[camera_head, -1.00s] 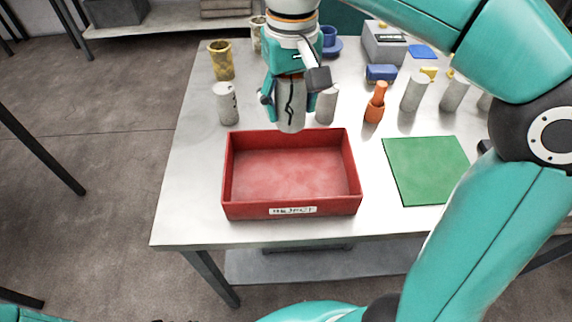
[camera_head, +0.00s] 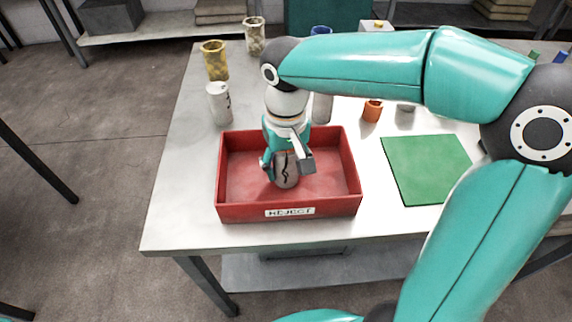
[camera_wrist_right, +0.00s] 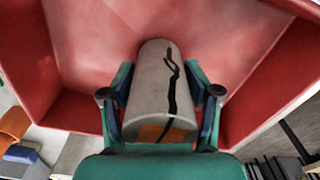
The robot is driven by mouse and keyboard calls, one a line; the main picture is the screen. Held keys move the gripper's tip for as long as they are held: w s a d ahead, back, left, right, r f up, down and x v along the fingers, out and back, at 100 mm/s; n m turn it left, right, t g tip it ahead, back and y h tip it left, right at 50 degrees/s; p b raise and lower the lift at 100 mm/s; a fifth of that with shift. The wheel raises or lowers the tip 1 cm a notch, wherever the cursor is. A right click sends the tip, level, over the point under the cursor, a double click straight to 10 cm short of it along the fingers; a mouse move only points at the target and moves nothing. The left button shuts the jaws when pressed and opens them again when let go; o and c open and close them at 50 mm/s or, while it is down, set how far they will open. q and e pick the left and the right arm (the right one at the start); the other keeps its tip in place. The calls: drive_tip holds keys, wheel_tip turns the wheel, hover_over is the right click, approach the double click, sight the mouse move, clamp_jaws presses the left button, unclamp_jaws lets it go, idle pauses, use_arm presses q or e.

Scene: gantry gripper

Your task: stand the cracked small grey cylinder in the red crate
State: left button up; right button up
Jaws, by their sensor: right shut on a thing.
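The red crate (camera_head: 290,211) with a REJECT label stands near the front of the table. My right gripper (camera_head: 283,165) is down inside the crate and shut on the cracked small grey cylinder (camera_head: 287,177), which carries a black jagged crack line. In the right wrist view the cylinder (camera_wrist_right: 160,88) sits between the two fingers (camera_wrist_right: 160,108), with the red crate floor (camera_wrist_right: 95,45) beyond it. I cannot tell whether its lower end touches the crate floor. The left gripper is not in view.
Another grey cylinder with dark marks (camera_head: 219,104) stands behind the crate's left side. A yellow patterned cup (camera_head: 215,60) and a pale patterned cup (camera_head: 255,36) stand at the back left. A green mat (camera_head: 427,168) lies right of the crate. My right arm hides much of the back.

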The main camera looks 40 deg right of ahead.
drive_tip(key=o, duration=1.7)
drive_tip(key=shift+f, duration=0.1)
wheel_tip(320, 180, up, 12)
drive_tip(key=shift+f+p, duration=0.1)
drive_tip(key=shift+p, duration=0.85)
drive_tip(key=shift+s, duration=0.1)
